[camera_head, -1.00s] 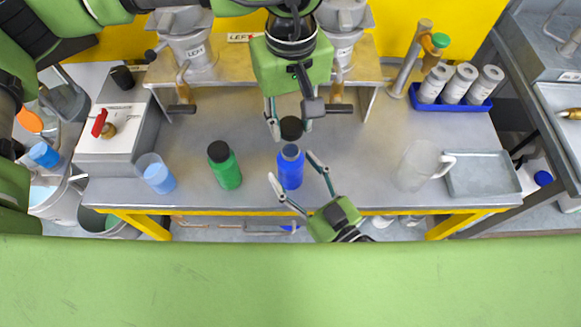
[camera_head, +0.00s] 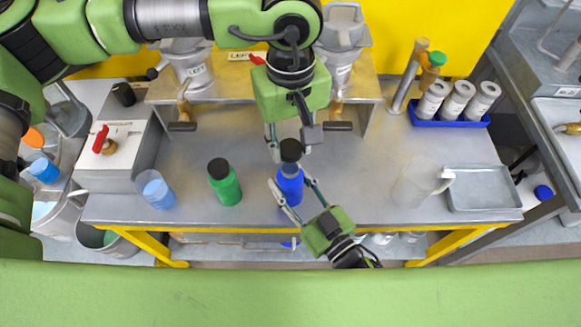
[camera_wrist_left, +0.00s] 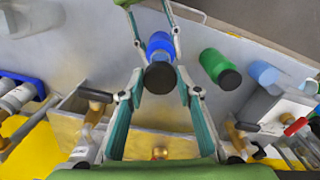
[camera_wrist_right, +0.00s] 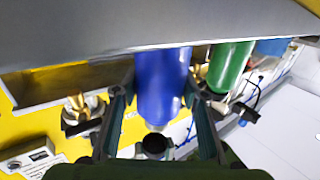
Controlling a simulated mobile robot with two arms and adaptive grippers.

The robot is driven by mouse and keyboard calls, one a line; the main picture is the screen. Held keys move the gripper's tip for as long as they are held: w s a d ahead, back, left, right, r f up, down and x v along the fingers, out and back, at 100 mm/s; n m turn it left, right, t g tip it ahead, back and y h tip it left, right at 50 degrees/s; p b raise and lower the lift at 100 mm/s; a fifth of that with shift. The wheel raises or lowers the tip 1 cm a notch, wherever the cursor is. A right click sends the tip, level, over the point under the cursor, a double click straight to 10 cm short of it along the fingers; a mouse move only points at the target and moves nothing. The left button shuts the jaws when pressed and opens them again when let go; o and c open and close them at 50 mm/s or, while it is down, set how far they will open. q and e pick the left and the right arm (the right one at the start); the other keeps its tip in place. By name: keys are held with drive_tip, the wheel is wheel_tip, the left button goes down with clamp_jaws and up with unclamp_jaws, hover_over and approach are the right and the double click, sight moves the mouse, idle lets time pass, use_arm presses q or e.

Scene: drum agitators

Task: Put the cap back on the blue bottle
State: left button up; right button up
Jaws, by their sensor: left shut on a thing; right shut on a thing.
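The blue bottle (camera_head: 290,188) stands upright near the table's front edge. My right gripper (camera_head: 290,184) is shut around its body; the right wrist view shows the blue bottle (camera_wrist_right: 162,85) between the fingers. My left gripper (camera_head: 289,146) points down from above and is shut on the black cap (camera_head: 291,150). The cap is right over the bottle's mouth and hides it in the head view. The left wrist view shows the cap (camera_wrist_left: 160,78) in front of the bottle (camera_wrist_left: 160,43). In the right wrist view the cap (camera_wrist_right: 154,146) is by the pale neck; I cannot tell whether they touch.
A green bottle with a black cap (camera_head: 225,185) stands to the left, with a beaker of blue liquid (camera_head: 155,190) beyond it. A clear jug (camera_head: 415,183) and an empty metal tray (camera_head: 478,190) are at right. A metal stand (camera_head: 235,92) is behind.

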sight(290, 183)
use_arm(q)
drive_tip(key=shift+f, duration=1.75)
drive_tip(key=shift+f, duration=0.9)
drive_tip(key=shift+f, duration=0.55)
drive_tip(key=m, duration=0.6)
drive_tip(key=shift+a, duration=0.1)
drive_tip(key=m, duration=1)
drive_tip(key=shift+a, duration=0.1)
drive_tip(key=m, duration=0.3)
drive_tip(key=shift+w+m, duration=0.15)
drive_tip(key=shift+m, duration=0.15)
